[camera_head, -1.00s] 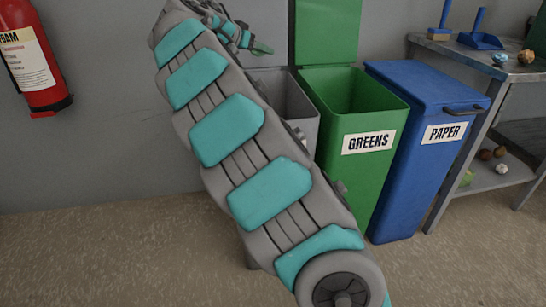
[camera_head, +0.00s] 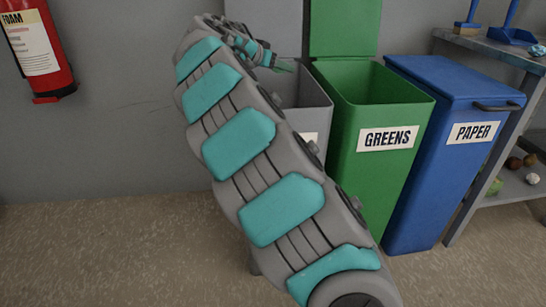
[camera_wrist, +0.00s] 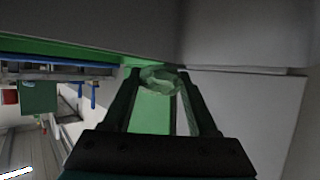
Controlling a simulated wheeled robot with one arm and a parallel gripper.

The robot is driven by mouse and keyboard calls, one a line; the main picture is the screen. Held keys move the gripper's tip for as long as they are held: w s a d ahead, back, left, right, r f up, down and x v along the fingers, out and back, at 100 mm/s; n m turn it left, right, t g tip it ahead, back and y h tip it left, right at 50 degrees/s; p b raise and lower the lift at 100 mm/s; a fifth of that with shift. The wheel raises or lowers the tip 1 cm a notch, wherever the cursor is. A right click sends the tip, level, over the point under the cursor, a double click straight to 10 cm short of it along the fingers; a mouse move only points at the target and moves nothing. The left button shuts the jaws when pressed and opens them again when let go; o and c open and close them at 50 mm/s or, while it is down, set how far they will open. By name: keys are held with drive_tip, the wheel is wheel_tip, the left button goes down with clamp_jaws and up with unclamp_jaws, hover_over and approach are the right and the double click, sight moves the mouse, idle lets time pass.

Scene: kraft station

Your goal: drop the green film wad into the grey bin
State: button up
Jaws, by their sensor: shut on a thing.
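The green film wad (camera_wrist: 160,78) is a pale green, crumpled lump held between the fingertips of my gripper (camera_wrist: 160,86) in the wrist view. In the head view my gripper (camera_head: 282,67) is small, near the top of the grey bin (camera_head: 316,100), and the wad is too small there to tell from the fingers. The grey bin stands left of the green bin, partly hidden behind my arm. Its opening shows in part. I cannot tell whether the wad is directly over the opening.
The open green bin marked GREENS (camera_head: 372,175) stands right of the grey bin, its lid (camera_head: 343,28) raised. The closed blue PAPER bin (camera_head: 425,190) is beyond it, then a metal shelf unit (camera_head: 522,187). A fire extinguisher (camera_head: 35,45) hangs at the left. The floor at left is clear.

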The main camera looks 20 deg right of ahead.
drive_tip(key=shift+f, duration=0.8)
drive_tip(key=o, duration=1.4)
drive_tip(key=shift+a+r, duration=0.1)
drive_tip(key=v, duration=0.7)
drive_tip(key=shift+s+a+r, duration=0.1)
drive_tip(key=shift+s+a, duration=0.1)
